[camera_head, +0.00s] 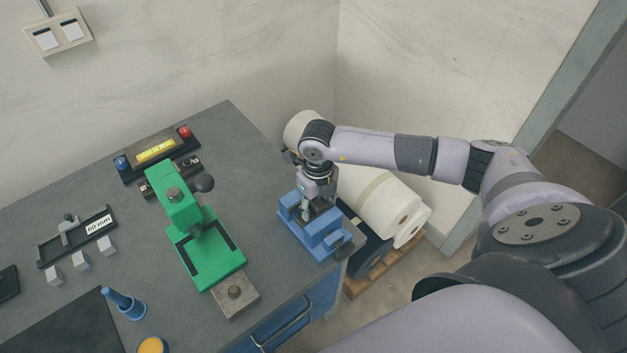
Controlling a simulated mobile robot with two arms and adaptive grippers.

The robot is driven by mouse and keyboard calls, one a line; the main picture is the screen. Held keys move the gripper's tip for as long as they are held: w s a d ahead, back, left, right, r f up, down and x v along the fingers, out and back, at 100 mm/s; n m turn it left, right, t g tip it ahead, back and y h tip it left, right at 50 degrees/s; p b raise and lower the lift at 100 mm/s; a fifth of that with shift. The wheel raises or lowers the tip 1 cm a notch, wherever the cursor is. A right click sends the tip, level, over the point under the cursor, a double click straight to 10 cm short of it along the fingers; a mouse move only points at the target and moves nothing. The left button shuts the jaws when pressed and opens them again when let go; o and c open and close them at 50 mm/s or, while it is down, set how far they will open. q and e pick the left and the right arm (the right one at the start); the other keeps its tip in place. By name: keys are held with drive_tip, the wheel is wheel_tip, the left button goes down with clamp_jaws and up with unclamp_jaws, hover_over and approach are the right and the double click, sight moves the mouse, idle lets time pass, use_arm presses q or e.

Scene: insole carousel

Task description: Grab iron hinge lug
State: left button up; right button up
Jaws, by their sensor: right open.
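My right gripper (313,211) points down over the blue vise (325,238) at the right edge of the bench. Its fingers are open and reach down to the level of the vise jaws. A small dark piece shows between the jaws by the fingertips and may be the iron hinge lug; the gripper and vise mostly hide it. I cannot tell if the fingers touch it. My left gripper is out of view.
A green press (190,235) stands left of the vise, with a brownish metal plate (235,296) at its front. A button box (157,150) is behind it. White rolls (385,210) lie on a pallet beyond the bench's right edge.

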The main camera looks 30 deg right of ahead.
clamp_jaws()
idle(0.5)
